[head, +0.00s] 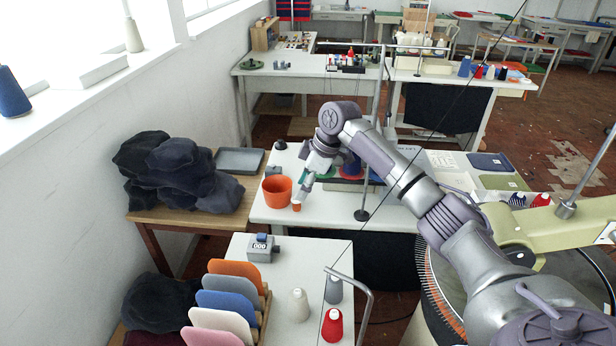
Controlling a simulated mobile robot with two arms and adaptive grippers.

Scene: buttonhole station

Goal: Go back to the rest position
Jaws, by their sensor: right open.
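My right arm reaches in from the lower right over the white table (262,210). My right gripper (298,197) points down at the table's left part, just right of an orange cup (277,191). A small orange piece (296,207) shows right at the fingertips. I cannot tell whether the fingers touch it. The gripper is open. My left gripper is not in view.
Dark cloth heaps (180,175) lie on a wooden table at left. A near table holds a rack of coloured panels (228,303), a counter (262,248) and thread cones (332,325). A metal post (362,214) and a round machine bed (575,280) stand near my arm.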

